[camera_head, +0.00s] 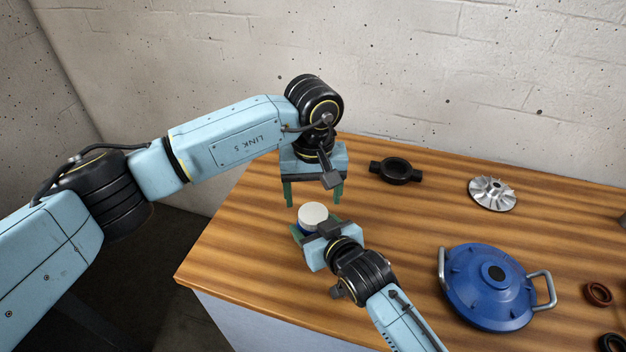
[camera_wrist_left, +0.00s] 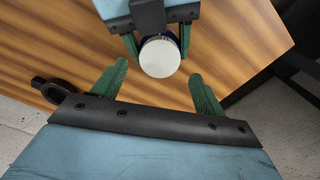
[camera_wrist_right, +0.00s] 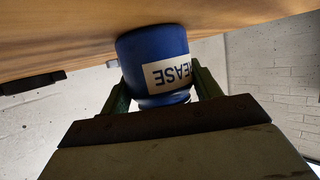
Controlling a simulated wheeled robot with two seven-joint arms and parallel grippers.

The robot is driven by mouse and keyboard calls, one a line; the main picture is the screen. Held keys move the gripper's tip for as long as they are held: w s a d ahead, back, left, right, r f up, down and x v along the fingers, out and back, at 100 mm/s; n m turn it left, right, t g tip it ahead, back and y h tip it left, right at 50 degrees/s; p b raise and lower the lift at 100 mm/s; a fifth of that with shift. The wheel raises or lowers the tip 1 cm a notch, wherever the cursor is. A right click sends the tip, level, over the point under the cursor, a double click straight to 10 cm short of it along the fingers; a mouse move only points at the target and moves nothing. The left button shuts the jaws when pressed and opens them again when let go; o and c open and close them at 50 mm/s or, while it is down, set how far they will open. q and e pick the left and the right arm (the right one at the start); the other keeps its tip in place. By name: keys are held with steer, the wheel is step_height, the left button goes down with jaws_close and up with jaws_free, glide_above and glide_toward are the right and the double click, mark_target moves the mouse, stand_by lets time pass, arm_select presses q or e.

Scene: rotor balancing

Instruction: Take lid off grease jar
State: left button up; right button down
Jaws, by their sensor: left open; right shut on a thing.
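The grease jar (camera_wrist_right: 155,52) is a blue jar with a white label reading "EASE" in the right wrist view. Its white round lid (camera_head: 312,213) shows on top of the jar in the head view. My right gripper (camera_head: 318,231) is shut on the jar's body, one finger on each side. My left gripper (camera_head: 314,198) is open and empty, pointing down above and just behind the jar. In the left wrist view the lid (camera_wrist_left: 160,57) lies ahead of the two spread green fingertips (camera_wrist_left: 155,82), apart from them.
A black ring-shaped part with side lugs (camera_head: 396,171) and a silver impeller (camera_head: 492,193) lie at the back of the wooden table (camera_head: 240,250). A blue housing with two handles (camera_head: 490,285) sits at the right, near brown rings (camera_head: 597,293). The table's left part is clear.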

mark_target(313, 213)
arm_select(q)
steer(key=shift+f, duration=2.2)
steer(key=c, duration=1)
steer(key=n, duration=1.3)
steer(key=shift+n, duration=0.4)
steer(key=o, duration=1.1)
steer(key=shift+c, duration=0.2)
steer(key=shift+r, duration=0.1)
